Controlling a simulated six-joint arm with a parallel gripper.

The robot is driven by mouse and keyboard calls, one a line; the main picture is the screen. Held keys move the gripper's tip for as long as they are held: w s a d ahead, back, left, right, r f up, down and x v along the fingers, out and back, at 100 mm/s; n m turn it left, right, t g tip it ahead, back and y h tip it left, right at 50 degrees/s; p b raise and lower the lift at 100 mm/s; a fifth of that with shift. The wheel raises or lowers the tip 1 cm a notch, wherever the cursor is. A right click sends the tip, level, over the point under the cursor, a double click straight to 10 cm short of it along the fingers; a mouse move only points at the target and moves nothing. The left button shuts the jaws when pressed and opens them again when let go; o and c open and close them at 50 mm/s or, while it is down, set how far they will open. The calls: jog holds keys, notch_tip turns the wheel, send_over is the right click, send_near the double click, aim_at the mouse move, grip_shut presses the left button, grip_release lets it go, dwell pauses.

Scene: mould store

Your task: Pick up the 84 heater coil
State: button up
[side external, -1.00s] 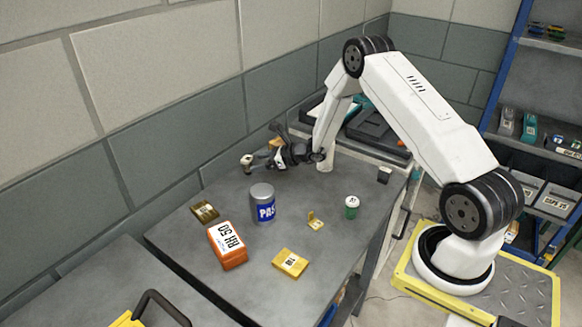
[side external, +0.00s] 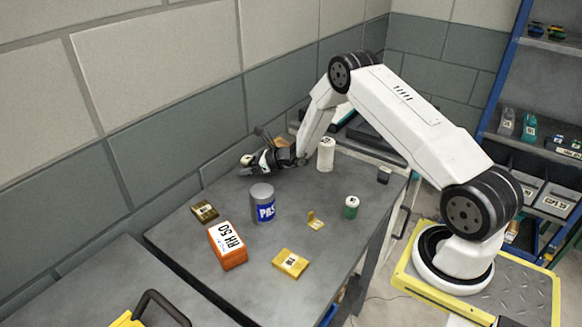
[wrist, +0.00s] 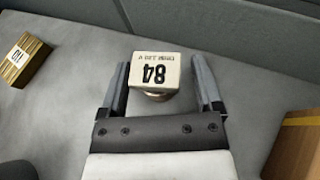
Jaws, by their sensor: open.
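The 84 heater coil (wrist: 157,72) shows in the wrist view as a small cream block with "84" printed upside down, on a round brassy base. It stands on the grey table between the two fingers of my gripper (wrist: 163,80), which are open with a gap on each side of it. In the side view the coil (side external: 246,160) is a small pale shape at the far left end of my gripper (side external: 250,165), which is low over the table near the wall. The fingers partly hide it there.
A brass block marked 110 (wrist: 25,58) lies left in the wrist view, and a brown box (wrist: 295,145) stands at right. In the side view a PBS can (side external: 262,204), an orange RH 50 box (side external: 228,246), a white cylinder (side external: 326,154) and a yellow block (side external: 290,263) stand about.

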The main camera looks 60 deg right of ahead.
grip_shut()
jog(key=shift+r, duration=0.15)
jog(key=shift+r, duration=0.7)
jog(key=s+a+r, duration=0.2)
jog(key=s+r, duration=0.9)
jog(key=s, duration=0.2)
jog(key=shift+s+a+r, duration=0.2)
jog(key=shift+s+a, duration=0.05)
jog(key=shift+s, duration=0.15)
